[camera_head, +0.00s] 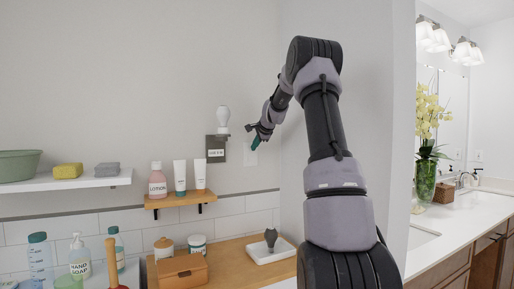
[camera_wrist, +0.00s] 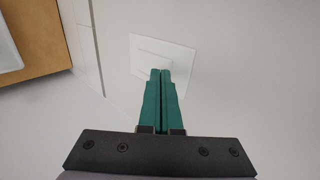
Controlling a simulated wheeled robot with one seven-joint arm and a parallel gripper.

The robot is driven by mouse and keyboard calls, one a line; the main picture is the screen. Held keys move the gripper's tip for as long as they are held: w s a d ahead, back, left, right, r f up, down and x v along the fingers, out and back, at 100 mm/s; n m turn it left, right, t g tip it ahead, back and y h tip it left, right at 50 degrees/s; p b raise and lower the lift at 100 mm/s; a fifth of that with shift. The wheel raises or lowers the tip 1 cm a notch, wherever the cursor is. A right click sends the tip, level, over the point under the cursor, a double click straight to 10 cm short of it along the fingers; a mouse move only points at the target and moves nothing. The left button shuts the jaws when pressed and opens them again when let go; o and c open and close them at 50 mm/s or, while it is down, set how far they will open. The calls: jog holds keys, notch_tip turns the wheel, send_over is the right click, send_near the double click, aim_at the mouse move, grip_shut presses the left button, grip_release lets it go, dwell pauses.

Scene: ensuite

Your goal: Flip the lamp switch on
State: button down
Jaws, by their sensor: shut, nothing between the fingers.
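A white switch plate (camera_head: 250,158) is on the pale wall, just right of a grey panel with a white label (camera_head: 216,150). A white bulb-shaped lamp (camera_head: 222,117) sits above that panel. In the wrist view the switch plate (camera_wrist: 162,48) has a raised middle part, and the fingers cover its lower edge. My gripper (camera_head: 255,144) has green fingers, shut and empty, in front of the wall at the plate. In the wrist view the fingertips (camera_wrist: 161,72) overlap the plate's lower middle. I cannot tell whether they touch it, nor which way the switch is set.
A small wooden shelf (camera_head: 180,201) with a lotion bottle and tubes is below left. A wooden counter (camera_head: 228,256) holds a white tray (camera_head: 270,252), jars and a box.

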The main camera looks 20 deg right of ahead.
dwell(0.3)
jog(key=shift+w+r, duration=0.1)
jog(key=shift+w, duration=0.4)
jog(key=shift+r, duration=0.85)
